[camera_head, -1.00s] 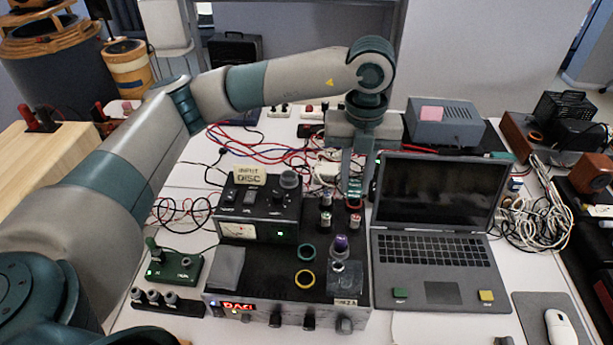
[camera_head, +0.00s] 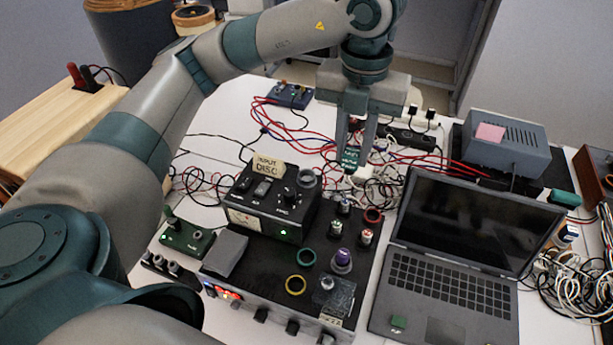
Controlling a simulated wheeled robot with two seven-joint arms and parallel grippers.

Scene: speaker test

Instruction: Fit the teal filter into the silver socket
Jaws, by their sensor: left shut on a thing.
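My left gripper (camera_head: 354,160) is shut on the teal filter (camera_head: 350,156), a small dark teal piece between its fingertips. It holds the filter in the air behind the black panel, over the cables. A grey, silver-looking ring (camera_head: 305,179) sits at the back right of the black meter box; I take it for the silver socket, though this is not certain. The filter is apart from it, to its upper right in the picture. Green (camera_head: 306,257), yellow (camera_head: 295,285) and red (camera_head: 373,215) rings lie on the panel. My right gripper is out of view.
An open laptop (camera_head: 455,260) is at the right. A grey box (camera_head: 506,142) stands at the back right.

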